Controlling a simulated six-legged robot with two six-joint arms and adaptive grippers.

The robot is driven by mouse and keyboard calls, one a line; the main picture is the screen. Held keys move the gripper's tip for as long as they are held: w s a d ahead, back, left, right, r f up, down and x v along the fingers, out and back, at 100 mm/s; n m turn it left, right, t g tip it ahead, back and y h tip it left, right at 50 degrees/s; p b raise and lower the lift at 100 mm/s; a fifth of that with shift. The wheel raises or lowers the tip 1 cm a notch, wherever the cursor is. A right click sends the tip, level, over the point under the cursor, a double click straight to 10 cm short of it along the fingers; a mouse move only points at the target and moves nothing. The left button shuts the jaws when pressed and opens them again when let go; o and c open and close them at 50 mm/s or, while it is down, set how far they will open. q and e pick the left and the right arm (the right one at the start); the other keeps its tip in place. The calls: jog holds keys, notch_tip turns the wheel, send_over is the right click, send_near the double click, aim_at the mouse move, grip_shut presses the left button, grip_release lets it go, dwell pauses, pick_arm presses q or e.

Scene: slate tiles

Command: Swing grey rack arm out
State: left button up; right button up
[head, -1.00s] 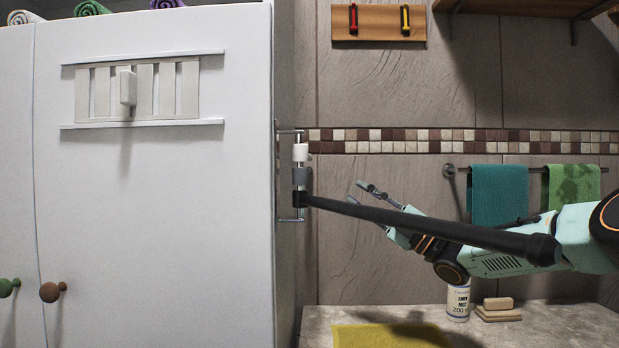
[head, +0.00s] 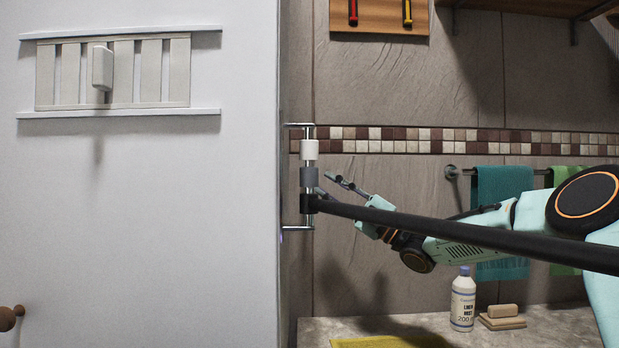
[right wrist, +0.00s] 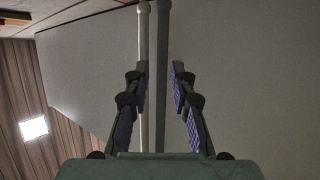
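The rack is on the cabinet's side, with a white collar (head: 309,149), a grey collar (head: 309,177) and a black collar stacked on an upright rod. The black rack arm (head: 440,228) sticks out across the front of the head view. In the right wrist view the grey rack arm (right wrist: 162,60) runs between my finger pads, with the white rack arm (right wrist: 143,40) beside it, partly behind the left finger. My right gripper (head: 323,184) is open near the collars, behind the black arm; it also shows in the wrist view (right wrist: 161,72). My left gripper is out of view.
The white cabinet (head: 180,230) fills the left. A tiled wall stands behind. A white bottle (head: 463,303) and soap on a dish (head: 503,320) stand on the counter (head: 560,325), with a yellow cloth (head: 365,342) at its front. Towels (head: 490,190) hang at right.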

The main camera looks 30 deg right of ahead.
jog(key=x, duration=0.5)
jog(key=shift+w+d+f, duration=0.3)
jog(key=shift+w, duration=0.15)
jog(key=shift+a+r, duration=0.1)
jog(key=shift+a, duration=0.1)
jog(key=shift+c, duration=1.3)
jog(key=shift+s, duration=0.1)
grip_shut()
